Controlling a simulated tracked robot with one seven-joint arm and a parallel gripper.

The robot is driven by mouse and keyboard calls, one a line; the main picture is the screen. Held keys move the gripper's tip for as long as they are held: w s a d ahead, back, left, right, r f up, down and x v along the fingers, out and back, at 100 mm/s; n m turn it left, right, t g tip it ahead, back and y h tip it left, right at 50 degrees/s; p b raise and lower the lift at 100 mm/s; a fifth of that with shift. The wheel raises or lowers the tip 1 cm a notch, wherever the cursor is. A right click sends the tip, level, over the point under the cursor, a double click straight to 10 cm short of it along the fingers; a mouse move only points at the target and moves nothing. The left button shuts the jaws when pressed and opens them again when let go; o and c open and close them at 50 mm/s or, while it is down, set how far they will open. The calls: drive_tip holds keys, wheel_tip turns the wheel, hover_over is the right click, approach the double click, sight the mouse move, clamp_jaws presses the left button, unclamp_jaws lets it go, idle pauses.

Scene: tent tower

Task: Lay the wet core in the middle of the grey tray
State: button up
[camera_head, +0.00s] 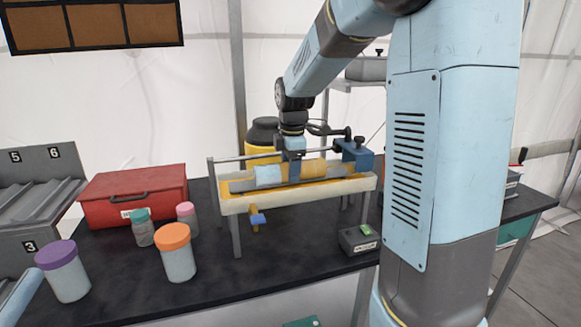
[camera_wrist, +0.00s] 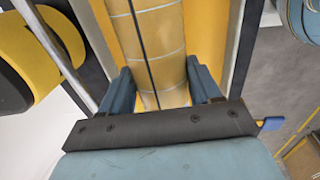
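The core, a tan cylinder with a dark lengthwise line and pale rings, lies between my gripper's fingers in the wrist view (camera_wrist: 155,35). In the head view the core (camera_head: 307,169) lies lengthwise over a long cream-rimmed trough on legs, with a pale blue piece (camera_head: 268,175) at its left. A grey strip, perhaps the grey tray (camera_head: 243,186), shows beneath it. My gripper (camera_head: 294,172) points down over the core. In the wrist view its fingers (camera_wrist: 162,95) flank the core closely. I cannot tell whether they press on it.
A rail with a blue block (camera_head: 357,155) runs behind the trough. A black and yellow container (camera_head: 262,137) stands behind. A red case (camera_head: 134,196) and several lidded jars, one with an orange lid (camera_head: 176,250), stand left. A dark box with a green button (camera_head: 358,239) stands front right.

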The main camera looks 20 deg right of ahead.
drive_tip(key=o, duration=1.6)
drive_tip(key=shift+c, duration=0.2)
wheel_tip(320, 180, up, 14)
drive_tip(key=s, duration=0.2)
drive_tip(key=shift+f, duration=0.25)
drive_tip(key=shift+s, duration=0.1)
drive_tip(key=s+f+m+t, duration=0.2)
drive_tip(key=s+f+m, duration=0.1)
drive_tip(key=s+m, duration=0.6)
drive_tip(key=s+f+m+t, duration=0.1)
drive_tip(key=s+f+m, duration=0.2)
drive_tip(key=s+m, duration=0.6)
drive_tip(key=s, duration=0.7)
drive_tip(key=shift+s+f+t, duration=0.3)
drive_tip(key=shift+s+t, duration=0.1)
